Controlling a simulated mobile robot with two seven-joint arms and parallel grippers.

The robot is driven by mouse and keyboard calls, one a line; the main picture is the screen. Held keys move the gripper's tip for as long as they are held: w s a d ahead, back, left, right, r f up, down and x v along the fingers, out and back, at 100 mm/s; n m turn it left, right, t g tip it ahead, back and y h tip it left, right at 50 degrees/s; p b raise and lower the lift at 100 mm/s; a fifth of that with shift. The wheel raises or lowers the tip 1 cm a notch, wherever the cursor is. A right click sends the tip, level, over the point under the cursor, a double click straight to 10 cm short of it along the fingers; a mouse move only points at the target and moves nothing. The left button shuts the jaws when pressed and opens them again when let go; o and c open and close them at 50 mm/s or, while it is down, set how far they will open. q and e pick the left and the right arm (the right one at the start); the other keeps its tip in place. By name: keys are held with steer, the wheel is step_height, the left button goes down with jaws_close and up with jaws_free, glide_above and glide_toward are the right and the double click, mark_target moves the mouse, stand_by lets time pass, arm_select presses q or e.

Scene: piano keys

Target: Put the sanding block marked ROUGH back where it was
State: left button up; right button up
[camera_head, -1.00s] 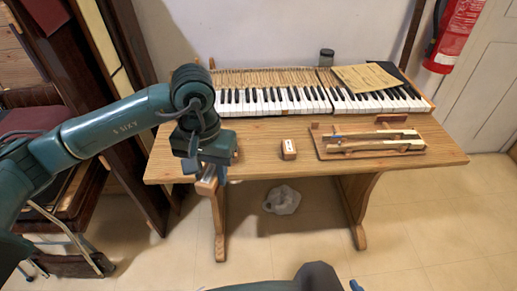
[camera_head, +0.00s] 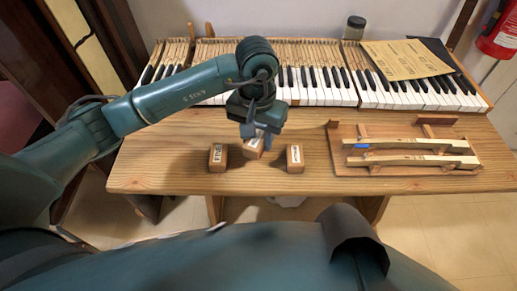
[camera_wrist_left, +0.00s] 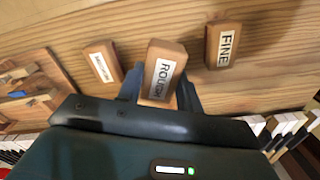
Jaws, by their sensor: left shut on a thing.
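My left gripper (camera_head: 255,138) is shut on the sanding block marked ROUGH (camera_wrist_left: 160,75). The label reads clearly in the left wrist view, between the two fingers. In the head view this wooden block (camera_head: 253,148) hangs below the gripper, slightly tilted, between two other blocks and apart from them. I cannot tell whether it touches the table. The block marked FINE (camera_wrist_left: 223,45) stands to its left in the head view (camera_head: 218,158). My right gripper is not in view.
The wooden table (camera_head: 160,180) holds a piano keyboard (camera_head: 320,85) along its back. A board with a wooden key-action model (camera_head: 405,155) lies on the right. The table's front edge is close to the blocks.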

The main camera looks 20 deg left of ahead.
mark_target(257, 153)
arm_select(q)
step_height(257, 153, down, 5)
steer(key=shift+r, duration=0.1)
steer(key=shift+f, duration=0.35)
steer(key=shift+w+f, duration=0.1)
steer(key=shift+f, duration=0.15)
steer(key=o, duration=0.9)
step_height(257, 153, up, 13)
steer(key=shift+f+b, duration=0.2)
steer(key=shift+b, duration=0.1)
